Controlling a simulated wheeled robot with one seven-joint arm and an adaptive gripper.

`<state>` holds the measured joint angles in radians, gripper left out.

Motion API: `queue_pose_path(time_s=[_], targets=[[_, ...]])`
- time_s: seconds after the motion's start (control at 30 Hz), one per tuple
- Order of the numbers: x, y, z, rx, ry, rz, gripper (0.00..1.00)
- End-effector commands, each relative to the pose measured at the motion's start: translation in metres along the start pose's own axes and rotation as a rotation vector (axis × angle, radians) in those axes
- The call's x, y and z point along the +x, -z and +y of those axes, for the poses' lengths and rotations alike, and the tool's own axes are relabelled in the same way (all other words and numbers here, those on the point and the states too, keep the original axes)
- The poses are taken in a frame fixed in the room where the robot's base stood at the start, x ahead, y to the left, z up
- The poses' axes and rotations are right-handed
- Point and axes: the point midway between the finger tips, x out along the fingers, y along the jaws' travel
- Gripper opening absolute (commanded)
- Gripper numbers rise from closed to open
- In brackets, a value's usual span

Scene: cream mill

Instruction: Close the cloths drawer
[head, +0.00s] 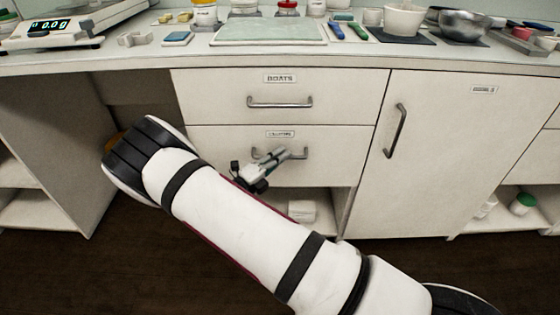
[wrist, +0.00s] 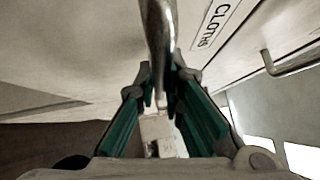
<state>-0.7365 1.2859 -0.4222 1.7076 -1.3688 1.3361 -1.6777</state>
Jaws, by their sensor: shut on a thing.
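The cloths drawer (head: 340,150) is the lower of two drawers in the cream cabinet, with a small label above its metal handle (head: 304,154). No drawer interior shows, and its front looks flush or nearly flush with the drawer above; a small gap cannot be ruled out. My gripper (head: 280,153) is at the middle of this handle. In the wrist view the handle (wrist: 158,40) runs between my green-padded fingers (wrist: 160,95), which are shut on it. The CLOTHS label (wrist: 216,24) is beside it there. My arm hides the drawer's lower left area.
The boats drawer (head: 345,103) is directly above, shut, with its own handle. A cupboard door (head: 450,150) with a vertical handle is to the right. An open shelf with white items (head: 301,211) is below. The counter (head: 350,58) above carries scales, mats and bowls.

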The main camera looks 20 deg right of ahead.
Motion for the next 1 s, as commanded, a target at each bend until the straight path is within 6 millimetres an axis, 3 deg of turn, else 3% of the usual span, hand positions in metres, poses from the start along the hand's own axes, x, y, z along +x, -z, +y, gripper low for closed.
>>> queue_pose_path(time_s=[0.1,0.13,0.2,0.63,1.0], targets=[[0.002,-0.004,0.001,0.007,-0.007,-0.009,0.0],[0.002,-0.004,0.001,0.007,-0.007,-0.01,0.14],[0.002,-0.004,0.001,0.007,-0.006,-0.01,0.29],[-0.007,-0.003,0.001,0.005,-0.005,-0.007,0.3],[-0.077,-0.003,0.001,0.005,-0.005,-0.01,0.3]])
